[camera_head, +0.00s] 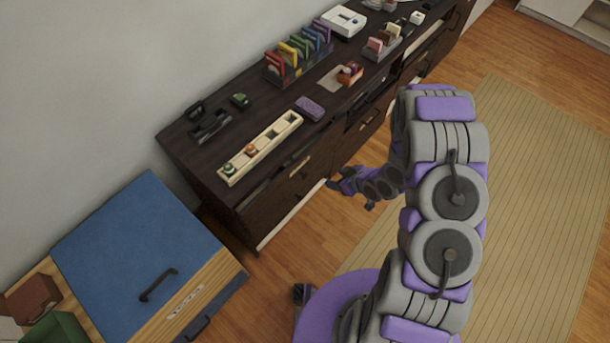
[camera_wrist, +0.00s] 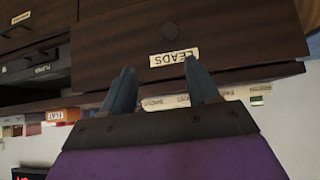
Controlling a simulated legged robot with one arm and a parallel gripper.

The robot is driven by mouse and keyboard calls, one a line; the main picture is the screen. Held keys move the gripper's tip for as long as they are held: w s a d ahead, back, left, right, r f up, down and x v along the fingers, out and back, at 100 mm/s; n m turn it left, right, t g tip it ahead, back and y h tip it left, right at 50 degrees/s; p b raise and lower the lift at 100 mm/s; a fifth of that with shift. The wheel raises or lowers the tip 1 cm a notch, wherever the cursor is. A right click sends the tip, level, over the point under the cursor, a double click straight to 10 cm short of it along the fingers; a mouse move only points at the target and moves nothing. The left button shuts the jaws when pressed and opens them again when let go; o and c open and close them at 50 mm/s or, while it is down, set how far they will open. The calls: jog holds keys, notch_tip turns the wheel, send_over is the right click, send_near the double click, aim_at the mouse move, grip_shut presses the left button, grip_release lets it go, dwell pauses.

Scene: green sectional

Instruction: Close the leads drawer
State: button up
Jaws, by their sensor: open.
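The leads drawer (camera_wrist: 235,35) has a dark wood front with a round knob and a pale "LEADS" label (camera_wrist: 174,57), which appears upside down in the wrist view. I cannot tell how far it stands out from the cabinet. My gripper (camera_wrist: 160,82) is open and empty, its two dark fingers apart and pointing at the drawer front near the label. Contact with the front cannot be judged. In the head view, my gripper (camera_head: 351,194) is beside the front of the dark cabinet (camera_head: 170,141), at the end of my grey and purple arm.
On the cabinet top are a cream tray (camera_head: 260,149), a purple block (camera_head: 310,108) and a rack of coloured cards (camera_head: 298,52). A blue-topped chest (camera_head: 125,240) stands at the lower left. Wood floor and a striped rug (camera_head: 530,190) lie clear at right.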

jog(key=b, duration=0.4)
send_near(307, 177)
jog(key=shift+n, duration=0.3)
jog(key=x, duration=0.9)
jog(key=shift+w+a, duration=0.1)
jog(key=shift+c, duration=0.3)
grip_shut()
